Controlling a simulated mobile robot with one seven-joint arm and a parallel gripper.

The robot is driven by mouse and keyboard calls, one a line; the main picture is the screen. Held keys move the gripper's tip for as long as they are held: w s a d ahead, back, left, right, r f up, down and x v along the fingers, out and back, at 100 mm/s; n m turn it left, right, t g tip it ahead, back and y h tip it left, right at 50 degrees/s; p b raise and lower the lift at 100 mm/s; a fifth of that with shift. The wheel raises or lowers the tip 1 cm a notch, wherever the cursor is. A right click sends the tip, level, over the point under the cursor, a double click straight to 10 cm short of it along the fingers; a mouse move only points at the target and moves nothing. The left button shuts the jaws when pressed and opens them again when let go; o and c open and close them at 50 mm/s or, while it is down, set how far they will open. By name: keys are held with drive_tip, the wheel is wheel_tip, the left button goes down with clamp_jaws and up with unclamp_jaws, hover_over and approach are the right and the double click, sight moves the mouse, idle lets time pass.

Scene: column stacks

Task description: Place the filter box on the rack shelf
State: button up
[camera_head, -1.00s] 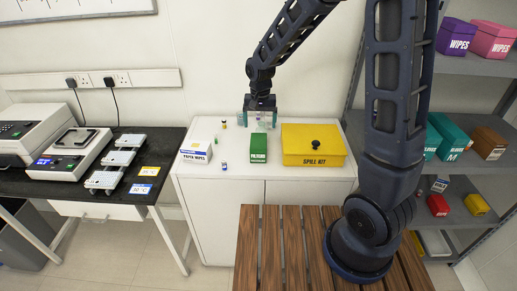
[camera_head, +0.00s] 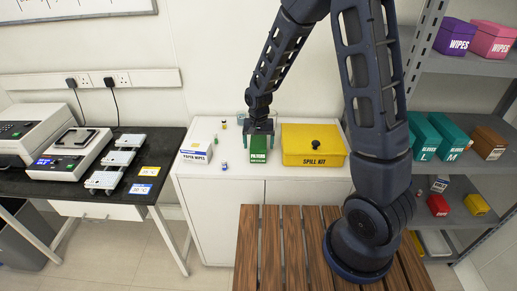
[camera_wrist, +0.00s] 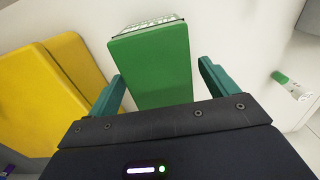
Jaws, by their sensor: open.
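The filter box is a green box labelled FILTERS (camera_head: 258,156) on the white cabinet, left of the yellow spill kit. It also shows in the wrist view (camera_wrist: 150,62), lying between the finger lines. My gripper (camera_head: 260,140) is over the box's far part, pointing down. In the wrist view its teal fingers (camera_wrist: 163,82) are open, one on each side of the green box, with gaps visible. The rack (camera_head: 490,64) stands at the right, its shelves holding several boxes. Part of the rack is hidden behind my arm.
The yellow spill kit (camera_head: 313,146) stands close to the right of the box. The rack's middle shelf holds teal boxes (camera_head: 447,132) and a brown box (camera_head: 489,142). A slatted wooden surface (camera_head: 290,245) lies in front.

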sight(258, 140)
drive_tip(key=shift+f, duration=0.7)
drive_tip(key=c, duration=1.2)
wheel_tip(258, 140, up, 19)
drive_tip(key=w+a+r+n, duration=0.2)
drive_tip(key=w+a, duration=0.2)
drive_tip(key=a, duration=0.4)
drive_tip(key=w+a+r+n, duration=0.3)
drive_tip(key=w+a, duration=0.2)
drive_tip(key=a, duration=0.3)
drive_tip(key=w+a+r+n, duration=0.2)
drive_tip(key=w+a+n, duration=0.1)
drive_tip(key=a, duration=0.5)
drive_tip(key=shift+w+a+r, duration=0.2)
drive_tip(key=shift+w+r, duration=0.2)
drive_tip(key=shift+w, duration=0.25)
